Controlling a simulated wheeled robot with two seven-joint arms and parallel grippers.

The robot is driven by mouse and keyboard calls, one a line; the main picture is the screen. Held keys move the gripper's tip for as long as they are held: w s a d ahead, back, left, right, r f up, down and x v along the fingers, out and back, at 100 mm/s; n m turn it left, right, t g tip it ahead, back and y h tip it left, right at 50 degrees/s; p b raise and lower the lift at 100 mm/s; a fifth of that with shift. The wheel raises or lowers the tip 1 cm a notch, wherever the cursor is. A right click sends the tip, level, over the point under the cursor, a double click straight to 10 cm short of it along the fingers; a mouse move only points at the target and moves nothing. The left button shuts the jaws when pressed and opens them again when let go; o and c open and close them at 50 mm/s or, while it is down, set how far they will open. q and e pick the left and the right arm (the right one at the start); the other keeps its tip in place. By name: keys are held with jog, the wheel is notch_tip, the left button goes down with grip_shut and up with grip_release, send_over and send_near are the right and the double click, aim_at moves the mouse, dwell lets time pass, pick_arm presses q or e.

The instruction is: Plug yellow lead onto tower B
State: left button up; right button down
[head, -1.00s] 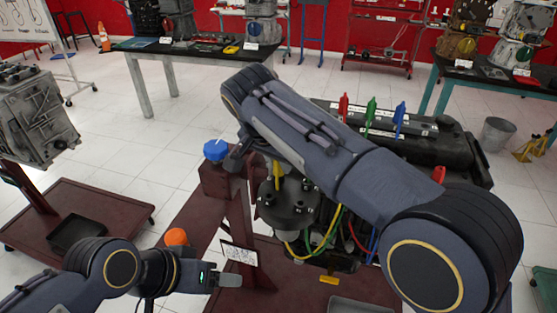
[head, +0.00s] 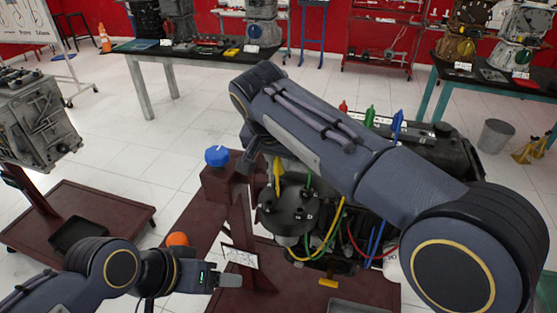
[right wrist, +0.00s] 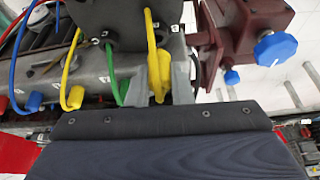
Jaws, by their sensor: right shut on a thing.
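The dark round cap (head: 290,208) with lettered towers stands in the middle of the head view. The letters are too small to read surely, so I cannot tell which is tower B. My right gripper (head: 264,165) is at the cap's far left side, partly hidden by its wrist. In the right wrist view its grey fingers (right wrist: 160,82) are shut on the yellow lead's boot (right wrist: 158,72). The boot (head: 277,174) stands upright by the cap's far edge; whether it is seated on a tower is hidden. My left gripper (head: 225,281) is low at left, apart from the cap.
Green and blue plugs (head: 397,123) stand on the engine (head: 430,150) behind my right arm. A maroon stand (head: 222,185) with a blue knob (head: 217,156) is close left of the cap. Other leads loop below the cap. A table (head: 190,54) stands behind.

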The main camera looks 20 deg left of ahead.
jog(key=shift+r+n+y+p, duration=0.7)
jog(key=shift+r+n+p, duration=1.1)
jog(key=shift+r, duration=0.4)
jog(key=shift+f, duration=0.1)
jog(key=shift+f+b, duration=1.85)
jog(key=shift+f, duration=0.85)
jog(key=shift+f, duration=0.85)
